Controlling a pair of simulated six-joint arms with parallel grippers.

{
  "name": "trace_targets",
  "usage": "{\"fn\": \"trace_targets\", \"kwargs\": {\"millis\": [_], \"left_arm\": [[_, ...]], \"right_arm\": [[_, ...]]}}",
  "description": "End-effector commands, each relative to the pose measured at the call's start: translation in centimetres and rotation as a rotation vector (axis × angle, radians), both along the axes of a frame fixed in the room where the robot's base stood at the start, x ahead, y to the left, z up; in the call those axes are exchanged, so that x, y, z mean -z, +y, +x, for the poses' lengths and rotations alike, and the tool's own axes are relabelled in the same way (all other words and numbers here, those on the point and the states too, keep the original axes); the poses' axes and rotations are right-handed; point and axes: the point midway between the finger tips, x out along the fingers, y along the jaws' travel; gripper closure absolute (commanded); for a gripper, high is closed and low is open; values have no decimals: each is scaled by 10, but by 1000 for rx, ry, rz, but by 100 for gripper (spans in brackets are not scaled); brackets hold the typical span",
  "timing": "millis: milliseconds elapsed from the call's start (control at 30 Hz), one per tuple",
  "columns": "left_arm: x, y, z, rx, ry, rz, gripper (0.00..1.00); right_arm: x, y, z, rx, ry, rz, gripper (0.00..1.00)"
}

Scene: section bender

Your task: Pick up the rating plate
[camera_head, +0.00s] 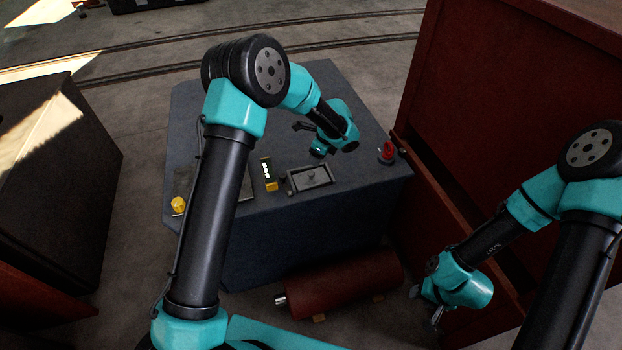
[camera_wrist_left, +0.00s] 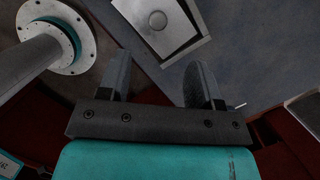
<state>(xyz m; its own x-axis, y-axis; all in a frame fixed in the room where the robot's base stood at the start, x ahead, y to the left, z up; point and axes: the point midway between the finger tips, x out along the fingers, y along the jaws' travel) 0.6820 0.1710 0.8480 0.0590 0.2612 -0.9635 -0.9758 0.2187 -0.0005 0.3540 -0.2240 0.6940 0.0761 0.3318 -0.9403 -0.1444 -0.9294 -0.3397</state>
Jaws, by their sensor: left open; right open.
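I cannot single out the rating plate with certainty. A shallow grey tray (camera_head: 297,187) with a small knob-like piece in it lies near the front edge of the blue-grey bench. A similar grey framed piece (camera_wrist_left: 187,42) with a round knob shows at the top of the left wrist view, beyond the fingertips. My left gripper (camera_head: 310,140) hangs over the bench, behind the tray. In its wrist view the left gripper (camera_wrist_left: 160,68) is open, with nothing between the fingers. My right gripper (camera_head: 426,304) is open and low at the right, away from the bench.
On the bench (camera_head: 300,235) stand a black-and-yellow block (camera_head: 267,172), a dark flat plate (camera_head: 243,187), a yellow knob (camera_head: 178,204) and a red piece (camera_head: 387,153). A red cylinder (camera_head: 345,285) lies in front. A red cabinet (camera_head: 510,90) stands at right.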

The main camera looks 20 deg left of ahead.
Motion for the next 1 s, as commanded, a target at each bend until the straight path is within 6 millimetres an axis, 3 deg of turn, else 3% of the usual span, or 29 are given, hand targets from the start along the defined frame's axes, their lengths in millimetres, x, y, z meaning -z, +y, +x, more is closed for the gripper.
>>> {"fn": "trace_targets", "kwargs": {"millis": [333, 767, 1000], "left_arm": [[53, 14, 3, -1, 2, -1, 41], [59, 16, 3, -1, 1, 0, 41], [81, 22, 2, -1, 3, 0, 41]], "right_arm": [[0, 0, 0, 0, 0, 0, 57], [0, 0, 0, 0, 0, 0, 57], [0, 0, 0, 0, 0, 0, 57]]}}
